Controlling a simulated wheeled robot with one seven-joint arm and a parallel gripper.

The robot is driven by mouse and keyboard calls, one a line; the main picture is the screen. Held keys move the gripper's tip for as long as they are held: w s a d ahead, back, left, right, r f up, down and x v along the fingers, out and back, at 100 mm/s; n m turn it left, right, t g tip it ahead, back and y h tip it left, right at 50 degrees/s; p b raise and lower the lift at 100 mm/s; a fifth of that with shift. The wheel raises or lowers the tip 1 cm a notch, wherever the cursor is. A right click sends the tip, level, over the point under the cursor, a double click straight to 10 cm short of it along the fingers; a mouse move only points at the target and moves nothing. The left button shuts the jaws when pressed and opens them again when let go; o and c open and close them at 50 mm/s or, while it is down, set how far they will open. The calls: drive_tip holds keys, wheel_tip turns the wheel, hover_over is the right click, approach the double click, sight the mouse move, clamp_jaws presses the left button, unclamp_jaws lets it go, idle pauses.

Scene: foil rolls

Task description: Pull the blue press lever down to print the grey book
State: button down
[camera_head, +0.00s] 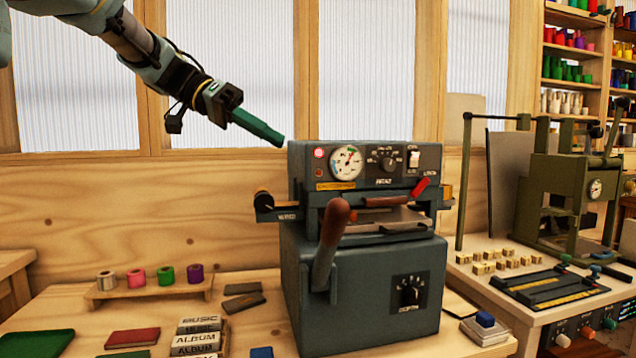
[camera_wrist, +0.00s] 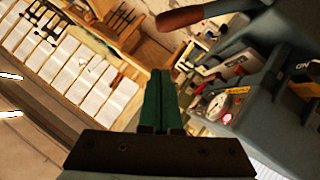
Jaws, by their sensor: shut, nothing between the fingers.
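The blue-grey press (camera_head: 360,275) stands on the bench in the middle of the head view, with a dial and switches on its top panel. Its lever (camera_head: 330,240) has a reddish-brown grip and stands nearly upright at the front left. The lever's grip also shows at the top of the wrist view (camera_wrist: 182,19). A flat greyish piece (camera_head: 385,220) lies on the press bed; I cannot tell whether it is the grey book. My gripper (camera_head: 281,141) has green fingers, shut and empty, pointing down right, above and left of the lever and apart from it. The fingers also show in the wrist view (camera_wrist: 159,73).
A wooden rack with coloured foil rolls (camera_head: 150,285) sits left of the press. Dark grey books (camera_head: 243,303), a red book (camera_head: 132,338) and a title stack (camera_head: 197,338) lie in front. A green press (camera_head: 555,190) stands at right. Air around my gripper is clear.

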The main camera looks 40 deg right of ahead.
drive_tip(key=a+f+p+x, duration=0.1)
drive_tip(key=a+p+x, duration=0.1)
drive_tip(key=x, duration=1)
drive_tip(key=shift+s+f+p, duration=0.25)
drive_tip(key=shift+f+p, duration=0.15)
drive_tip(key=shift+p, duration=0.2)
drive_tip(key=shift+s+f+b, duration=0.1)
drive_tip(key=shift+f+b, duration=0.05)
drive_tip(key=shift+b, duration=0.15)
